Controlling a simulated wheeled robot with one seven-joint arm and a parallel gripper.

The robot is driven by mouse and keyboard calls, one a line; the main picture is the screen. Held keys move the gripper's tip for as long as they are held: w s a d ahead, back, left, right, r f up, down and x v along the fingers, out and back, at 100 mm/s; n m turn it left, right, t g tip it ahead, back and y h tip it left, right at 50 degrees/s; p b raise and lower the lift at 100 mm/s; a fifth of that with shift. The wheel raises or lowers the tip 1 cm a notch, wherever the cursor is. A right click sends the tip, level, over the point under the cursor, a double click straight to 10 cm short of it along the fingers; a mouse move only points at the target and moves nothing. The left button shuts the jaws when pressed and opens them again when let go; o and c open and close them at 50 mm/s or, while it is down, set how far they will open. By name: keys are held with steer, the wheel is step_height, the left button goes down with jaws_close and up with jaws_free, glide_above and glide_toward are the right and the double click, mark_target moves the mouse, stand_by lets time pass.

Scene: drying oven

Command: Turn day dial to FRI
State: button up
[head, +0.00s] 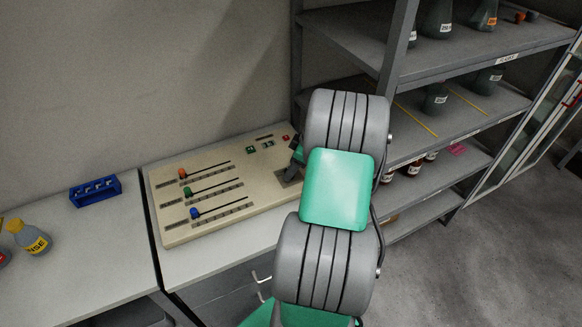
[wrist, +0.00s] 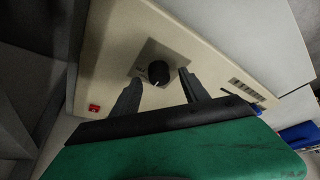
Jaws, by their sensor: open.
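The day dial (wrist: 158,73) is a round black knob with a white pointer line on a grey square plate, seen in the wrist view. The lettering around it is too small to read. My gripper (wrist: 160,84) is open, its two dark fingers on either side of the knob's near edge. I cannot tell whether the fingers touch it. In the head view my gripper (head: 297,154) is mostly hidden behind my arm, over the right end of the cream control panel (head: 165,210). The dial itself is hidden there.
The panel bears three sliders with orange (head: 183,173), green (head: 188,191) and blue (head: 194,212) knobs, plus small buttons. A red switch (wrist: 94,107) shows near the dial. A grey shelf (head: 440,60) with flasks stands at right. A blue rack (head: 95,192) and bottles are on the left table.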

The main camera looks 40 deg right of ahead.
steer(key=shift+w+a+f, duration=0.15)
steer(key=shift+w+f, duration=0.1)
steer(key=shift+f, duration=0.4)
steer(key=shift+c, duration=0.4)
jaws_close()
